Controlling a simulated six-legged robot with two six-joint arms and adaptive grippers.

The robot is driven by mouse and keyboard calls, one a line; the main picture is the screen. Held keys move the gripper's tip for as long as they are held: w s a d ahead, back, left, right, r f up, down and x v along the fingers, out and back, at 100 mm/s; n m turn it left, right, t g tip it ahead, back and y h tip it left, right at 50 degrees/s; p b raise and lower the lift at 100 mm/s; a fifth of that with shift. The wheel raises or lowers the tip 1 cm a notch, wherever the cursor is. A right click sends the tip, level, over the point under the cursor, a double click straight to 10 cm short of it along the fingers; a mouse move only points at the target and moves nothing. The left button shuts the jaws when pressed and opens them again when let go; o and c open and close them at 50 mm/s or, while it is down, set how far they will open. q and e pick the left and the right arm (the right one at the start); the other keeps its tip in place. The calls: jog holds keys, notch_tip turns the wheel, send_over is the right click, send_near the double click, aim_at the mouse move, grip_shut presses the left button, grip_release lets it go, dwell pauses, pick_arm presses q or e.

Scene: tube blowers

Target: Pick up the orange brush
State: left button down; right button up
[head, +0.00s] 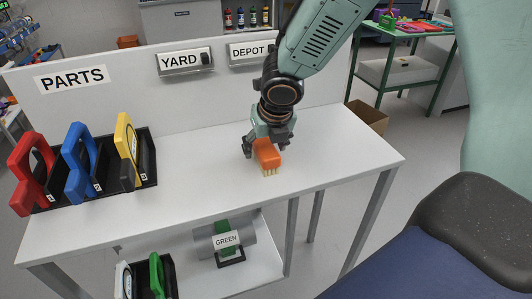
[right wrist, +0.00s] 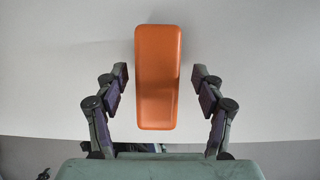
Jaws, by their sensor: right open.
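The orange brush (head: 266,154) is on the white table (head: 204,174), with pale bristles at its lower end in the head view. In the right wrist view the brush (right wrist: 158,77) shows as an orange block in the middle. My right gripper (head: 263,152) is at the brush, reaching down from above. In the right wrist view its two fingers (right wrist: 158,80) stand open on either side of the brush, with a gap on each side. My left gripper is not in view.
A black rack (head: 150,178) with red (head: 30,170), blue (head: 78,165) and yellow (head: 126,145) handled items stands at the table's left. A white back panel (head: 120,100) rises behind. A lower shelf (head: 262,262) holds green items. The table right of the brush is clear.

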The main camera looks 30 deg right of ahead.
aim_at(264, 145)
jog(key=shift+w+a+f, duration=0.1)
jog(key=shift+a, duration=0.15)
jog(key=shift+d, duration=0.15)
jog(key=shift+c, duration=0.8)
jog(key=c, duration=1.1)
notch_tip(264, 145, up, 10)
jog(key=p, duration=0.7)
jog(key=shift+r, duration=0.25)
